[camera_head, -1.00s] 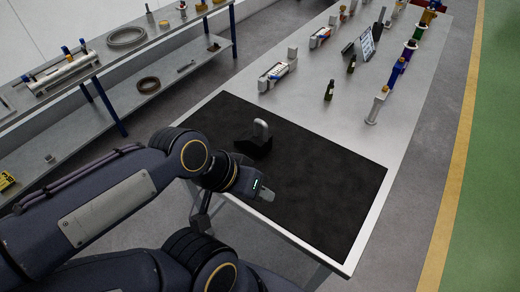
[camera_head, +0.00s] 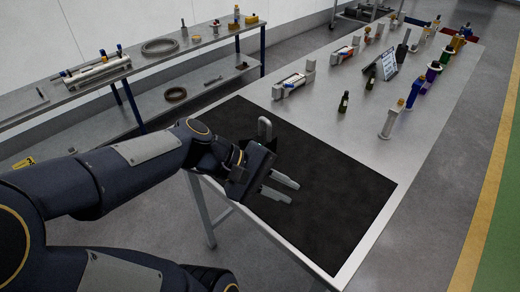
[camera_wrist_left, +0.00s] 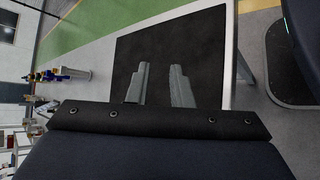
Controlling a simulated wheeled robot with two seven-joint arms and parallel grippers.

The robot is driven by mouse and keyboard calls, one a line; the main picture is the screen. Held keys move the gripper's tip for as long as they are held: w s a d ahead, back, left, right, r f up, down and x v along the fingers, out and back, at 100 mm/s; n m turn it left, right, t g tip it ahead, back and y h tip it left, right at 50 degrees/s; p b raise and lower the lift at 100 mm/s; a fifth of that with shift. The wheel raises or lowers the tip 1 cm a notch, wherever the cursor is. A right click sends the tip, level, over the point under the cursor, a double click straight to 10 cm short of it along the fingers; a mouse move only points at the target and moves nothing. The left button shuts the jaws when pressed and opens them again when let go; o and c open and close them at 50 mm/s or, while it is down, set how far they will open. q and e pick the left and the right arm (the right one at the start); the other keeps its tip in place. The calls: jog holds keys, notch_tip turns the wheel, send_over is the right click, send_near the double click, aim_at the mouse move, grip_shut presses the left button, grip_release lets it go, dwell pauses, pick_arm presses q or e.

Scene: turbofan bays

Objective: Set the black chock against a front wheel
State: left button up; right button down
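The black chock (camera_head: 265,129) stands on the black mat (camera_head: 335,190) near its left edge in the head view. Its upright grey handle shows, while my left gripper's body hides most of its black base. My left gripper (camera_head: 285,188) is in front of the chock, over the mat, with its two grey fingers apart and nothing between them. In the left wrist view the same gripper (camera_wrist_left: 160,86) is open, with only bare mat showing between and beyond the fingers. No wheel shows in these frames. My right gripper is not in view.
The mat covers the near end of a long metal table (camera_head: 375,125). Farther along stand dark bottles (camera_head: 343,102), a white-and-grey device (camera_head: 293,83), a sign (camera_head: 389,64) and several coloured fittings. A shelf unit (camera_head: 125,68) runs at the left. The mat's right part is clear.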

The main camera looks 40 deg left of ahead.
pick_arm(q)
jog(key=w+a+f+n+t+b, duration=0.4)
jog(key=w+a+n+t+b, duration=0.1)
jog(key=w+a+n, duration=0.3)
jog(key=n+t+y+b, duration=0.35)
jog(key=n+t, duration=0.25)
jog(key=n, duration=0.4)
send_near(260, 135)
jog(key=w, duration=0.1)
jog(key=w+d+r, duration=0.1)
jog(key=shift+w+r, duration=0.15)
jog(key=shift+w, duration=0.2)
jog(key=shift+w+a, duration=0.15)
jog(key=shift+w, duration=0.1)
jog(key=x, duration=0.7)
jog(key=shift+w+r, duration=0.15)
grip_shut()
